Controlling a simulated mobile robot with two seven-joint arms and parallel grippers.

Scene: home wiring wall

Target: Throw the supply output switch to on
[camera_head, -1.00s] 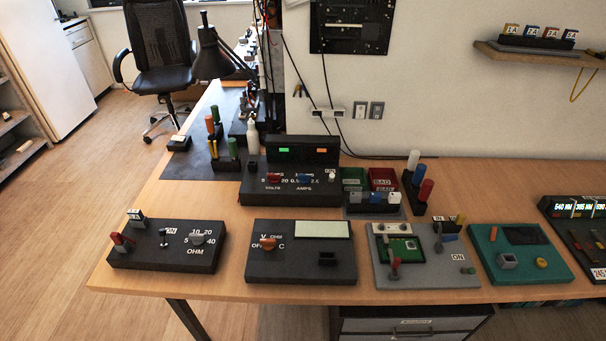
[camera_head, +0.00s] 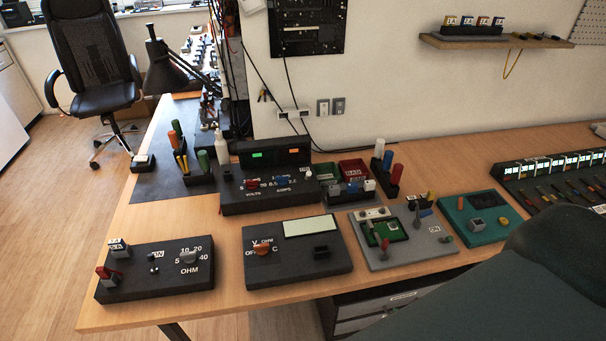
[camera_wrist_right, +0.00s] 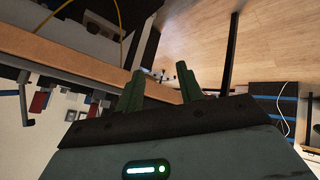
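The power supply (camera_head: 232,201) is a black box with a raised back panel, a green and an orange display, and knobs marked VOLTS and AMPS. Its output switch (camera_head: 310,175) is a small pale lever at the right end of the front panel; its exact position is too small to tell. My right gripper (camera_wrist_right: 162,88) shows in the right wrist view with two green fingers apart and nothing between them, near the table edge and away from the supply. In the head view only my right arm shows, at lower right. My left gripper is not in view.
An ohm box (camera_head: 155,272), a meter (camera_head: 295,262), a grey circuit board station (camera_head: 402,250) and a teal station (camera_head: 478,222) line the table front. Upright coloured handles stand left of the supply and a holder (camera_head: 388,182) stands right. A shelf (camera_head: 495,42) hangs on the wall.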

